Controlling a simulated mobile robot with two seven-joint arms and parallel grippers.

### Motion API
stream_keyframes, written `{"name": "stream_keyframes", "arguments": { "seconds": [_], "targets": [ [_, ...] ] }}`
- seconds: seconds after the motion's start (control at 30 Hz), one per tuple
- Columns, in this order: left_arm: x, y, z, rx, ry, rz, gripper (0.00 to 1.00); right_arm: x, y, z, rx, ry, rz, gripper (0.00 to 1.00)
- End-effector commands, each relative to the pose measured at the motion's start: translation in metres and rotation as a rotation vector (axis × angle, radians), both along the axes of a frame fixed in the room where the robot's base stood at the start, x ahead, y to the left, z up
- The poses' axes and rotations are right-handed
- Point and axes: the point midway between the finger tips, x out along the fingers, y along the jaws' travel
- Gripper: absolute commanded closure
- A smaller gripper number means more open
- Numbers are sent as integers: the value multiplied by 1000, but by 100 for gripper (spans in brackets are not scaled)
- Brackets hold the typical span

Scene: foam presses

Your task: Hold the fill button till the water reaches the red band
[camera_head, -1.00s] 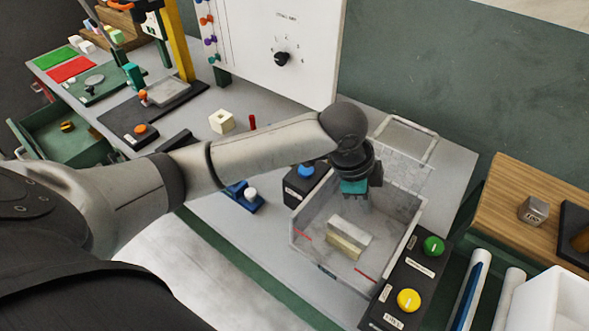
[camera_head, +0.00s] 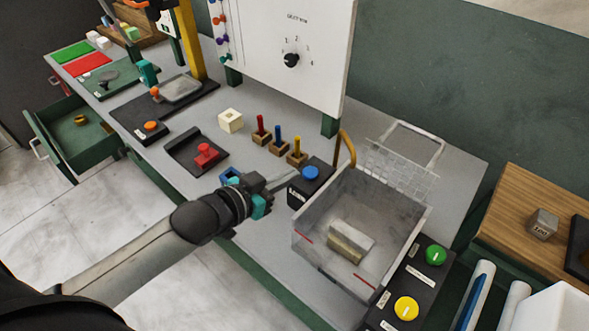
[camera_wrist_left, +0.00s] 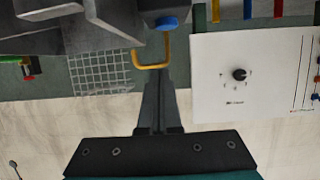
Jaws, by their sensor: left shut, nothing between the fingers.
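The blue button (camera_head: 311,173) sits on a black box (camera_head: 297,192) left of the clear tank (camera_head: 420,220). It also shows in the left wrist view (camera_wrist_left: 167,23). Red marks (camera_head: 304,238) show low on the tank walls. A pale block (camera_head: 350,240) lies in the tank, and I cannot make out a water surface. My left gripper (camera_head: 290,183) is shut and empty, its fingers pointing toward the blue button from the left. I cannot tell if they touch it. In the left wrist view the fingers (camera_wrist_left: 160,85) are together. My right gripper is out of view.
A green button (camera_head: 435,255) and a yellow button (camera_head: 406,308) stand on a black panel right of the tank. A yellow hook-shaped pipe (camera_head: 347,146) rises behind the blue button. Pegs in wooden blocks (camera_head: 278,140) stand beyond, and a red-handled fixture (camera_head: 206,155) is at left.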

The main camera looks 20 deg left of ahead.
Motion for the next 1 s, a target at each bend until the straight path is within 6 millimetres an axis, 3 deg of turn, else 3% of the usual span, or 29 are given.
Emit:
{"name": "stream_keyframes", "arguments": {
  "seconds": [0.2,0.63,1.0],
  "targets": [
    [-10,12,8,-30,-51,23,100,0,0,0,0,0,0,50],
    [-9,12,8,-33,-56,24,100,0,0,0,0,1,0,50],
    [23,1,-1,-33,-58,25,100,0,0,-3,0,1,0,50]
  ]
}}
